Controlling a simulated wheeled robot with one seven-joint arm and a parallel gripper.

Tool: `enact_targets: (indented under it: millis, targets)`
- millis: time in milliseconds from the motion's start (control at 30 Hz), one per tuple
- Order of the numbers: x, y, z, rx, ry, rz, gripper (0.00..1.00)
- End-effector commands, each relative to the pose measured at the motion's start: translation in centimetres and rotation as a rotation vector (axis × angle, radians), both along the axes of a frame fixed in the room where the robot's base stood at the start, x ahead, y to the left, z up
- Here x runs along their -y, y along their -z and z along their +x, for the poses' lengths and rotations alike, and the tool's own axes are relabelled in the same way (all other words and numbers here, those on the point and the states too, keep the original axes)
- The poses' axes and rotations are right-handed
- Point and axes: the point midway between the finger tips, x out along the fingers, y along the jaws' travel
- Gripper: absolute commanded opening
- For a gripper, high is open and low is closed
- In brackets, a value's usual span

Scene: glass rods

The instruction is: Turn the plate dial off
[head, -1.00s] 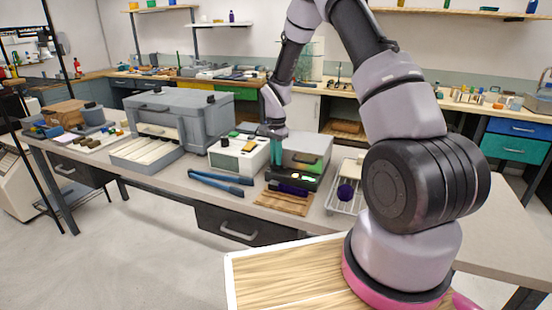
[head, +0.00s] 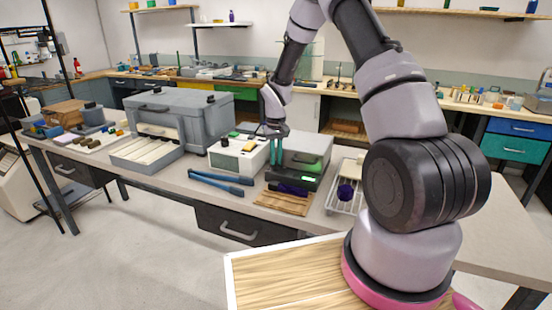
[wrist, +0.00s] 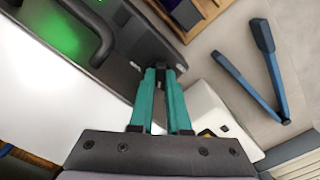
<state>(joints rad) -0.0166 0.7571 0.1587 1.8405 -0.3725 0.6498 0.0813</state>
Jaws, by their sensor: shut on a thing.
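The plate device is a grey box (head: 308,147) on the bench with a dark front and a green glow (head: 308,180). The glow and a dark curved handle also show in the wrist view (wrist: 55,35). My gripper (head: 277,162) points down at the left end of this device. In the wrist view its teal fingers (wrist: 161,75) reach the dark panel edge and close around a small dark part, likely the dial. The fingers hide most of it, so its setting cannot be read.
A white box (head: 240,154) stands close on the left of my gripper. Blue long-handled tongs (head: 218,182) lie farther left. A wooden rack (head: 284,203) with a dark purple item is in front. A white wire rack (head: 337,205) with a purple ball (head: 345,191) stands right.

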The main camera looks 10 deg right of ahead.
Motion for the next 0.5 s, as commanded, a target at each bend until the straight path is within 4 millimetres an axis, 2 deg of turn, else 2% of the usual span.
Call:
enact_targets:
  millis: [200, 500]
  targets:
    - [0.02, -0.1, 0.12, 0.003, -0.168, 0.0, 0.0]
    - [0.04, -0.11, 0.13, 0.003, -0.319, -0.001, 0.0]
